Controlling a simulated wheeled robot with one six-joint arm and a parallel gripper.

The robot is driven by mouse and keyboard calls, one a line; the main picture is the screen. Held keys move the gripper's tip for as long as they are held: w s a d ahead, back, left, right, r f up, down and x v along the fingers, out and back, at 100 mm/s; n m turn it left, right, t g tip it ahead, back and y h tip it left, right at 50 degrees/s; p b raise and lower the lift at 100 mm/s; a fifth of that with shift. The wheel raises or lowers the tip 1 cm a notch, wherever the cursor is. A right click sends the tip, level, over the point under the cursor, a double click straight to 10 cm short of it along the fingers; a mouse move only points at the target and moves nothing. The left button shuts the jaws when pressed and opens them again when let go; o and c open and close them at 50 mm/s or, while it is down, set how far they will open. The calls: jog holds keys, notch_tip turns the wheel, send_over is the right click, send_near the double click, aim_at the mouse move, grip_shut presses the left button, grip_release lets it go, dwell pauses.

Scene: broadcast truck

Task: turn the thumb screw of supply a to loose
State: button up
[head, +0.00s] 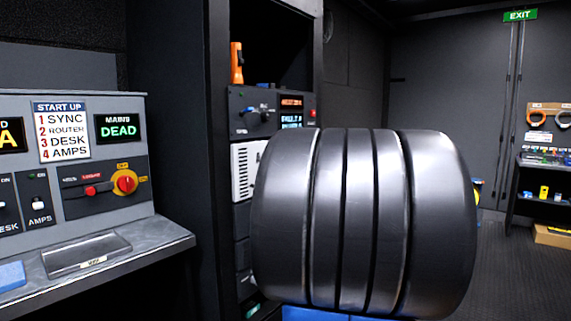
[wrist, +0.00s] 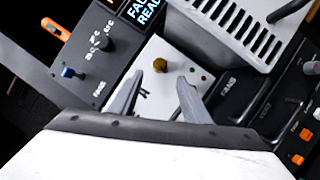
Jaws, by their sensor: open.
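In the wrist view a small brass-coloured knob, which looks like the thumb screw (wrist: 160,65), sits on a pale panel (wrist: 150,84) with small red and green lamps. My gripper (wrist: 161,77) is open, its two grey fingers spread on either side of the screw in the picture. I see no contact; the exact gap in depth cannot be told. In the head view a white vented unit marked A, likely supply A (head: 245,172), stands in the rack, partly hidden behind my arm. The screw and my gripper are hidden there.
A grey vented housing (wrist: 230,28) stands close beside the screw's panel. Black handles (wrist: 232,92) lie to the right. A panel with a blue-tipped toggle (wrist: 70,72) and a black knob (wrist: 105,43) is on the left. The start-up desk (head: 75,180) stands left of the rack.

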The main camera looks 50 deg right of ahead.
jog(key=v, duration=0.8)
jog(key=shift+s+a, duration=0.15)
jog(key=shift+s, duration=0.1)
jog(key=w+a+f+m+g+h, duration=0.25)
jog(key=a+f+m+g, duration=0.55)
jog(key=a+f+m, duration=0.6)
jog(key=s+a+f+m+g+y, duration=0.3)
jog(key=s+a+f, duration=0.4)
jog(key=a, duration=0.4)
jog(key=s+a+f+m+g+y, duration=0.2)
jog(key=s+a+f+g+y, duration=0.2)
jog(key=s+a+f, duration=0.3)
jog(key=s+a, duration=0.2)
jog(key=a, duration=0.3)
jog(key=shift+m+y, duration=0.35)
jog(key=shift+m, duration=0.05)
jog(key=shift+w+f, duration=0.1)
